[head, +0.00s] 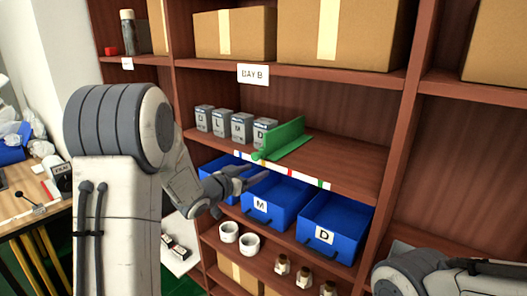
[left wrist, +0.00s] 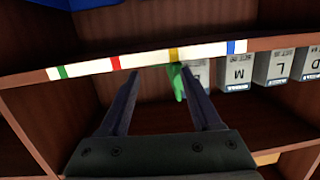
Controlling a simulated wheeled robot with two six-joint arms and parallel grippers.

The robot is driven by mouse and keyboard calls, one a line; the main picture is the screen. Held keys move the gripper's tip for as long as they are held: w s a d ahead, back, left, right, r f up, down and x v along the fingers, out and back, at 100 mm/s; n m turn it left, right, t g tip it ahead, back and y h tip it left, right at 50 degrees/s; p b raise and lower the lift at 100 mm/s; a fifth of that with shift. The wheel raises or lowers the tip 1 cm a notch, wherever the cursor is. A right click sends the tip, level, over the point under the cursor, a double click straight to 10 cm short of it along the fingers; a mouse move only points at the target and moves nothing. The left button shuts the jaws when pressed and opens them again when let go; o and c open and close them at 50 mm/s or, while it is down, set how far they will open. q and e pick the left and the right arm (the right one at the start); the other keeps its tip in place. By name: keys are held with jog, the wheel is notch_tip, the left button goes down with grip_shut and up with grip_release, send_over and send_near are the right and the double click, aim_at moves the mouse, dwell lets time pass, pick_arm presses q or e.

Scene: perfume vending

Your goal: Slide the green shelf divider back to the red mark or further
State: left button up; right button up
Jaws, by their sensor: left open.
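The green divider (head: 284,141) stands on the middle shelf, to the right of several grey lettered boxes (head: 236,125). Its front end is by the yellow mark on the shelf-edge strip. The red mark (head: 290,172) is to the right of that. My left gripper (head: 243,178) is open and empty in front of the shelf edge, low by the blue bins. In the left wrist view, which looks upside down, the divider's green end (left wrist: 178,82) shows between the open fingers (left wrist: 160,72), close to the right-hand one. I cannot tell whether they touch.
Blue bins (head: 278,198) sit below the shelf, and small bottles and white rolls stand lower down. The shelf right of the divider is clear, up to a wooden upright (head: 393,140). Cardboard boxes (head: 235,34) fill the shelf above. My right arm shows at lower right.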

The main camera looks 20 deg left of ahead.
aim_at(261, 159)
pick_arm(q)
jog(key=a+r+t+h, duration=0.1)
jog(key=a+r+h, duration=0.1)
jog(key=a, duration=0.2)
jog(key=p+x, duration=0.3)
jog(key=x, duration=0.5)
jog(key=shift+w+d, duration=0.15)
jog(key=shift+w+d+f+p, duration=0.1)
jog(key=shift+w+d+p, duration=0.2)
jog(key=shift+w, duration=0.35)
jog(key=shift+a, duration=0.1)
grip_shut()
dwell(0.4)
